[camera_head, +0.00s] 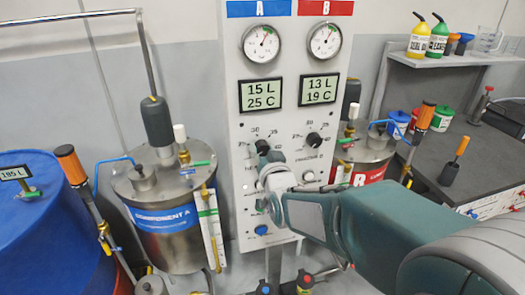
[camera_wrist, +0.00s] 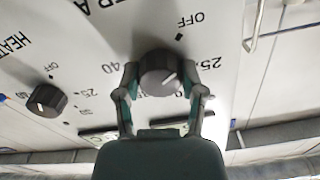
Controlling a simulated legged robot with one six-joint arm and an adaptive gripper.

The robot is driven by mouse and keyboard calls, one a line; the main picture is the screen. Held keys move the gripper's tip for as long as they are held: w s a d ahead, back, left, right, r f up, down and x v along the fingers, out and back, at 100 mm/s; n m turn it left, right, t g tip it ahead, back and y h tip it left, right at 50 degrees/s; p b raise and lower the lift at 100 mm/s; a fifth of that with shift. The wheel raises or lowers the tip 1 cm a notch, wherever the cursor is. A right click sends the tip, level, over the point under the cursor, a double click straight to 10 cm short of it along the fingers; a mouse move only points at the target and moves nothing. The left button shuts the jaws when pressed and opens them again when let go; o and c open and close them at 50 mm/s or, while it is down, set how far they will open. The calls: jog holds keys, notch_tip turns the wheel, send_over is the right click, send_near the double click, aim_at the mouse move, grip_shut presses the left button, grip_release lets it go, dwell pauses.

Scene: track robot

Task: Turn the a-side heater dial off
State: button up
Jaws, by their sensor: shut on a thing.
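The a-side heater dial (camera_wrist: 158,62) is a dark round knob on the white panel (camera_wrist: 215,28). In the wrist view it sits between the two fingers of my gripper (camera_wrist: 160,80), which is shut on it. Its pale pointer line faces the lower right of that view, away from the OFF mark above right of the dial. In the head view the dial (camera_head: 262,146) shows under the A display, partly hidden by my gripper (camera_head: 266,160).
The other heater dial (camera_head: 313,140) is to the right on the panel and also shows in the wrist view (camera_wrist: 46,99). A blue button (camera_head: 261,230) is lower on the panel. The component A tank (camera_head: 165,215) stands left, and a dark bench (camera_head: 460,150) right.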

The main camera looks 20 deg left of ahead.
jog(key=shift+f+n, duration=0.15)
jog(key=shift+n, duration=1.45)
jog(key=o, duration=1.1)
jog(key=shift+a, duration=0.1)
jog(key=shift+o, duration=0.2)
jog(key=v, duration=1.2)
jog(key=shift+w, duration=0.1)
